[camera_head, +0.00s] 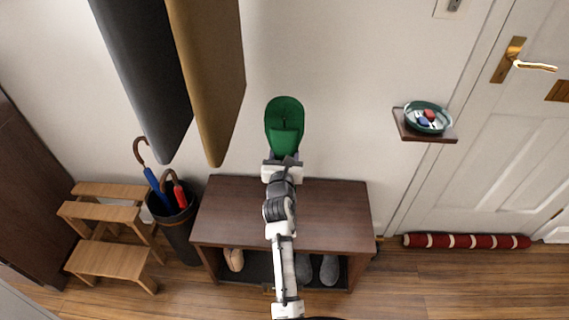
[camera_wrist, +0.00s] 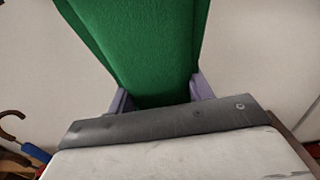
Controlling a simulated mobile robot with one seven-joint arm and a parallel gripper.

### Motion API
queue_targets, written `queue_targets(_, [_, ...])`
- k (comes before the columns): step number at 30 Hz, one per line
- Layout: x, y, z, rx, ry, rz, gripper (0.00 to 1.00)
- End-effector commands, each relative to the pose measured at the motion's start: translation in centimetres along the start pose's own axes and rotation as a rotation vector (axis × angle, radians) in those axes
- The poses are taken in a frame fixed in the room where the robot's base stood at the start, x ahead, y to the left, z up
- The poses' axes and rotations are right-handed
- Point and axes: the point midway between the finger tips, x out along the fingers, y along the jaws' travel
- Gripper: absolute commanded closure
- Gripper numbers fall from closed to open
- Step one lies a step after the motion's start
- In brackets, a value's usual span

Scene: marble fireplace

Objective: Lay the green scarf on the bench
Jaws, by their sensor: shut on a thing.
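The green scarf (camera_head: 285,118) shows in the head view against the white wall, above the back edge of the bench. My gripper (camera_head: 284,156) is shut on its lower part. In the wrist view the scarf (camera_wrist: 150,45) fills the upper middle, between the two pale purple fingers of my gripper (camera_wrist: 160,97). What the scarf's upper end touches is hard to tell. The dark brown bench (camera_head: 335,215) stands below, against the wall. My arm crosses in front of its middle, and the bare top shows on both sides.
Dark and mustard hanging coats (camera_head: 215,70) are at upper left. An umbrella stand (camera_head: 178,232) and wooden steps (camera_head: 110,255) stand left of the bench. A small shelf (camera_head: 428,138) with a green bowl (camera_head: 411,118) is at right. Shoes (camera_head: 329,270) sit under the bench.

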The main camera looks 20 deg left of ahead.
Motion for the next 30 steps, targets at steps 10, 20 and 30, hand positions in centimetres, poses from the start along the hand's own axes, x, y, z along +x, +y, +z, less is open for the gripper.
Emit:
queue_targets(10, [0.0,0.0,-4.3,-0.001,0.0,0.0,0.76])
queue_targets(20, [0.0,0.0,-4.5,-0.001,0.0,0.0,0.76])
queue_targets(30, [0.0,0.0,-4.6,-0.001,0.001,0.0,0.27])
